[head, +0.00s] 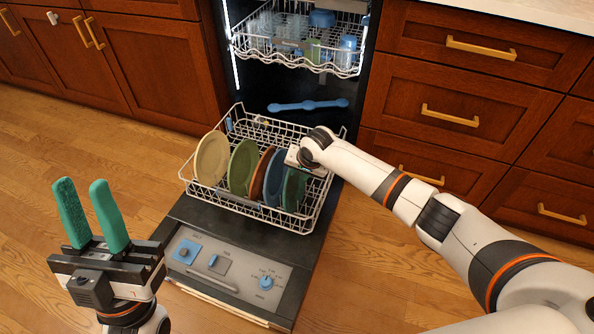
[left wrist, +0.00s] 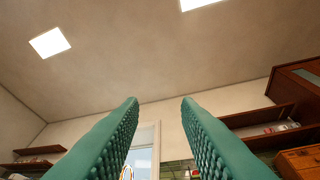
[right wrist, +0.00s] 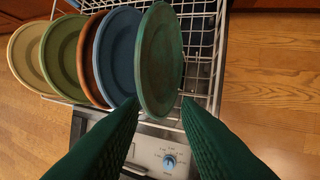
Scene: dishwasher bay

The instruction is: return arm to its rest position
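My right arm reaches in from the right in the head view. Its gripper (head: 296,172) is over the right end of the lower rack (head: 306,225), close to a dark green plate (head: 293,190); its fingers are mostly hidden there. In the right wrist view its two green fingers (right wrist: 160,100) are apart, with the dark green plate (right wrist: 160,60) at the gap between the tips. My left gripper (head: 81,184) points upward at the lower left, empty, with its fingers apart. The left wrist view shows these fingers (left wrist: 160,98) against the ceiling.
Cream (head: 212,158), green (head: 242,166), brown (head: 260,175) and blue (head: 274,177) plates stand in the lower rack. The open dishwasher door (head: 220,262) lies below. The upper rack (head: 298,57) holds glasses and cups. Drawers (head: 453,115) stand at right; floor is clear at left.

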